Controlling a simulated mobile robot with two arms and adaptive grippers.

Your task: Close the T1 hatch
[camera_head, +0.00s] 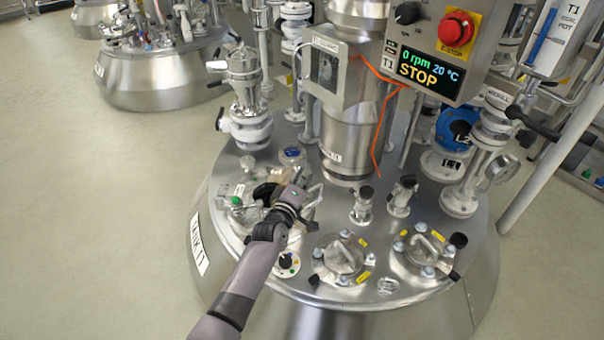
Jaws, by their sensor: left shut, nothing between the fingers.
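The T1 tank (224,275) is a steel vessel with a round top plate, labelled TANK T1 on its side. My left arm reaches in from the bottom to the left part of the plate. My left gripper (268,192) is shut and empty, over a round steel fitting (244,218) that I take for the T1 hatch. The gripper and wrist hide much of this fitting, so I cannot tell whether its lid is down or raised, or whether the fingers touch it. My right gripper is not in view.
Two clamped round covers, one in front (342,259) and one at right (422,250), sit on the plate. A white valve (247,105) rises behind my gripper. A control box reading STOP (430,70) overhangs the back. The floor at left is clear.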

